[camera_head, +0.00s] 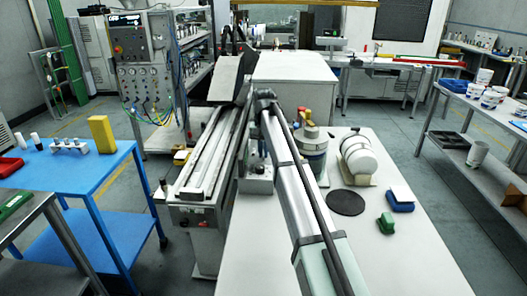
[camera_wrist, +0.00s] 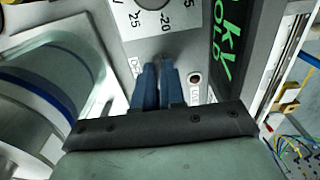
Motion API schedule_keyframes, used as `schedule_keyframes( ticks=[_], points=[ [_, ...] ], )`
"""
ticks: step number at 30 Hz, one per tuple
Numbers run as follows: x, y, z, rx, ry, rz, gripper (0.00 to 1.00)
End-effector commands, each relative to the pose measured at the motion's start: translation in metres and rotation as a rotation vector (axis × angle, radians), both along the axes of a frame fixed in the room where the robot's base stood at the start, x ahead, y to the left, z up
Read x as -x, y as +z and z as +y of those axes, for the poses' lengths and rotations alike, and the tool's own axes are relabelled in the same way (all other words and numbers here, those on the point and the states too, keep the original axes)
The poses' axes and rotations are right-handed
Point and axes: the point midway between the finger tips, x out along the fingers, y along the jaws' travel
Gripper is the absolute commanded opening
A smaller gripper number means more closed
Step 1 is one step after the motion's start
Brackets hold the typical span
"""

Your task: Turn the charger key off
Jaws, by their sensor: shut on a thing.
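The charger is a pale box (camera_head: 256,186) standing on the white table below my arm. In the wrist view its face (camera_wrist: 125,20) shows a numbered dial (camera_wrist: 152,3) cut by the top edge, and a small round button (camera_wrist: 194,79). I cannot tell which way the key is turned. In the head view my arm covers most of the gripper.
A round canister (camera_head: 314,158) and white rolls on a stand (camera_head: 358,158) are right of my arm. A long rail machine (camera_head: 205,165) stands left. The table's front right is clear.

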Motion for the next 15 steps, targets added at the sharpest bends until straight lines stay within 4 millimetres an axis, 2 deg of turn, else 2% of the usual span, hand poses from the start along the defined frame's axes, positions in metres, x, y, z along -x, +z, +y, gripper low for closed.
schedule_keyframes(
  ticks=[8, 15],
  points=[
    [0.0000, 0.0001, 0.0000, 0.000, 0.034, 0.000, 0.00],
    [0.0000, 0.0001, 0.0000, 0.000, 0.168, 0.000, 0.00]
  ],
)
